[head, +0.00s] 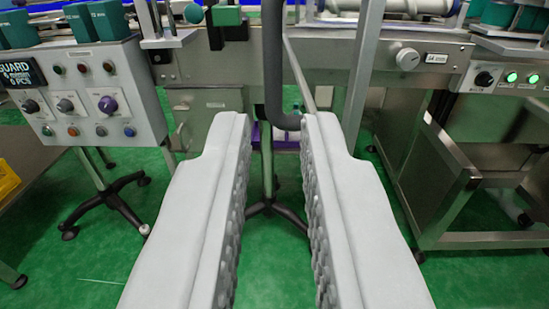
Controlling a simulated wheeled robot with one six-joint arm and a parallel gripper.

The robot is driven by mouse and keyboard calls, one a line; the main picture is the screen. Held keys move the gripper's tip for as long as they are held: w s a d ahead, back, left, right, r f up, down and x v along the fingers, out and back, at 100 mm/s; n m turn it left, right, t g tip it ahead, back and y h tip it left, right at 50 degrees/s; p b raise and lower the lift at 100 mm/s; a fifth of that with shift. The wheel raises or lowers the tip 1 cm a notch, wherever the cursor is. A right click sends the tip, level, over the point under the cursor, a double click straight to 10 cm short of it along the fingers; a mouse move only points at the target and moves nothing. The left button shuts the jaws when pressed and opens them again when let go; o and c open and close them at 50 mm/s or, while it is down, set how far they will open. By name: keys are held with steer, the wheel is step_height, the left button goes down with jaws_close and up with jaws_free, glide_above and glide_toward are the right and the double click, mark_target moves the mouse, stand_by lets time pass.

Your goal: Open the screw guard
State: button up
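My gripper (274,122) fills the middle of the view. Its two long grey fingers are spread apart with ridged inner faces, and nothing is between them but a view of the floor and a stand behind. No part that I can clearly tell to be the screw guard shows. A grey control box (140,105) with several knobs and buttons stands at the left. A small dark display (18,74) on its left side reads "GUARD". The machine's steel conveyor frame (330,62) crosses the view beyond the fingertips.
A dark curved pole (272,60) rises just beyond the fingertips. A slanted steel post (363,75) stands right of it. A steel frame (478,180) is at the right, below a panel with lit green buttons (511,77). A yellow object (7,180) is at the left edge. Green floor (95,255) is open at lower left.

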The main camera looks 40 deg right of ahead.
steer(key=v, duration=0.7)
steer(key=shift+r, duration=0.1)
